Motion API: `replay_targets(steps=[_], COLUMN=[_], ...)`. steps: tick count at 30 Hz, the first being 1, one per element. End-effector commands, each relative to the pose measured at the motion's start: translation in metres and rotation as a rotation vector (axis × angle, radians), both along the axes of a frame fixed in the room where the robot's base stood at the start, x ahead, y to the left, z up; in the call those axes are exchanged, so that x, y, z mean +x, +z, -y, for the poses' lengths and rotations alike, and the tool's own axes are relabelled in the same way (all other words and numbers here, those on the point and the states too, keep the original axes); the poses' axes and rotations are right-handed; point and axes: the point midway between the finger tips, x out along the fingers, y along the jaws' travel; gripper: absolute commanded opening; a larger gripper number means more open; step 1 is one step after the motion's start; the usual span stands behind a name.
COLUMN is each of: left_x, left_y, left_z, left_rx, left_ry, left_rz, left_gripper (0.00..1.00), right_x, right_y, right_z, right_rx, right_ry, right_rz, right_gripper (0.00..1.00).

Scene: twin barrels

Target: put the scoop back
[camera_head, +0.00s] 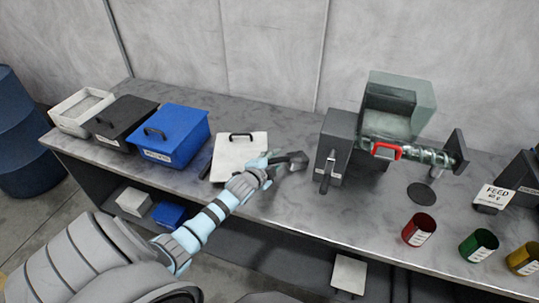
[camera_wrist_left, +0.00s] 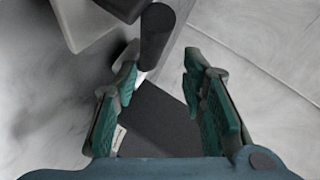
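A dark rounded bar (camera_wrist_left: 157,40) and a dark flat piece with a small pale label (camera_wrist_left: 160,125) show ahead of and between the fingers. I cannot tell which part belongs to the scoop, or whether a finger touches it. My right gripper is not in view.
A white lid (camera_head: 228,163) with a black handle lies left of the gripper. Blue (camera_head: 185,125), black (camera_head: 128,112) and white (camera_head: 68,115) bins stand at the left.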

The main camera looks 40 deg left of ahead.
Motion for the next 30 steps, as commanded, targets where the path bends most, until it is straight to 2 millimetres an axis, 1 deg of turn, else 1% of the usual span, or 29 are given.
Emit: replay_targets(steps=[1, 2, 5, 9, 12, 15, 19, 30], left_x=[0.0, -0.003, -0.022, -0.059, -0.083, -0.1, -0.108, -0.108], left_y=[0.008, 0.009, 0.017, 0.033, 0.043, 0.049, 0.053, 0.052], left_z=[0.0, 0.0, 0.005, 0.014, 0.02, 0.023, 0.025, 0.025], left_rx=[0.0, 0.002, 0.003, 0.003, 0.002, 0.002, 0.001, 0.0], left_ry=[0.0, -0.001, -0.002, -0.004, -0.004, -0.002, -0.001, 0.0], left_rz=[0.001, 0.0, -0.003, -0.002, -0.002, -0.001, 0.0, 0.001], left_gripper=[0.38, 0.38, 0.38, 0.38, 0.38, 0.38, 0.38, 0.38], right_x=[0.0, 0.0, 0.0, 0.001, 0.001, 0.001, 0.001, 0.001], right_y=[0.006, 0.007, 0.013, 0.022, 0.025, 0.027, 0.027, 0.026], right_z=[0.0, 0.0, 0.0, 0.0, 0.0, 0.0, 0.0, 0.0], right_rx=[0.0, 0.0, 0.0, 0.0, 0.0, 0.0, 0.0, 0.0], right_ry=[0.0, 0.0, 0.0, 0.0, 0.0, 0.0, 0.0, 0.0], right_rz=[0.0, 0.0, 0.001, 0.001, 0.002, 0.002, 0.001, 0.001], right_gripper=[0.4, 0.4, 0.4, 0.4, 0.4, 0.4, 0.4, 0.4])
